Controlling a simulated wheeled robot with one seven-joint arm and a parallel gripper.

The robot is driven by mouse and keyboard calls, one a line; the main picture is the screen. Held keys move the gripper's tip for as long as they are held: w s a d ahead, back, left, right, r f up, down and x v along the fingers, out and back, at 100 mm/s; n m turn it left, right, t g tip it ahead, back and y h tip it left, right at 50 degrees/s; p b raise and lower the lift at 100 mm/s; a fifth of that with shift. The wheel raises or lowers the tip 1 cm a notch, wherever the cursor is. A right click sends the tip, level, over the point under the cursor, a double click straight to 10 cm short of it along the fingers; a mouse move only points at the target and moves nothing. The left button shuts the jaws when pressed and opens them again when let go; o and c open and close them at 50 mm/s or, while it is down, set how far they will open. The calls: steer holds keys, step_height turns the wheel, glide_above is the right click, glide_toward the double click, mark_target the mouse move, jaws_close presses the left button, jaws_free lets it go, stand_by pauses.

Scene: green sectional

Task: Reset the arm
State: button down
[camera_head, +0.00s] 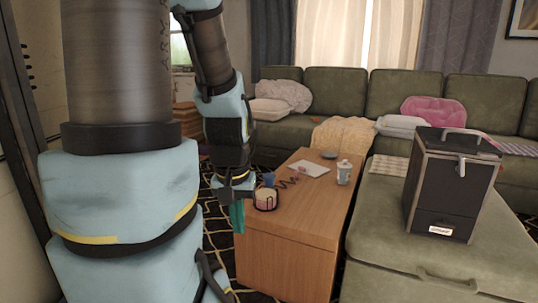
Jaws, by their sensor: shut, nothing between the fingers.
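My arm fills the left side of the head view, with its large upper links close to the camera. The forearm hangs down to my gripper (237,216), which points downward beside the left edge of the wooden coffee table (290,262). The teal fingers are together and hold nothing. My gripper appears just left of a small round container (265,200) on the table; I cannot tell the gap in depth.
A white lidded cup (343,172), a tray-like white sheet (309,168) and a small dish (329,155) are on the table. A black box (452,190) with a handle stands on the green sectional (385,228). Patterned rug lies left of the table.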

step_height(320, 180, up, 24)
steer(key=p, duration=2.2)
steer(key=shift+f, duration=0.15)
